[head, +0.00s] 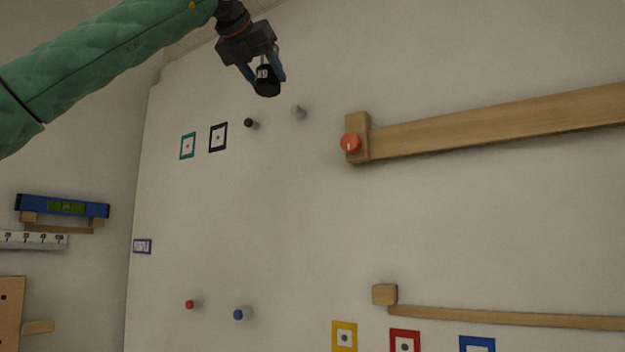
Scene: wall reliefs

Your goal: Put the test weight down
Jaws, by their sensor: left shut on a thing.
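The test weight (266,83) is a small black piece with a pale label. My left gripper (265,70) is shut on it, at the upper middle of the head view. Its two blue-grey fingers lie on either side of the weight. The weight appears in front of the pale wall panel, with no support seen under it. My left arm has a green quilted sleeve and comes in from the upper left. My right gripper is not in view.
Black (249,123), grey (298,112), red (190,304) and blue (239,314) pegs stick out from the panel. A wooden rail (490,124) with an orange knob (350,143) and a thin lower ledge (500,317) are at right. A blue level (63,207) rests at left.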

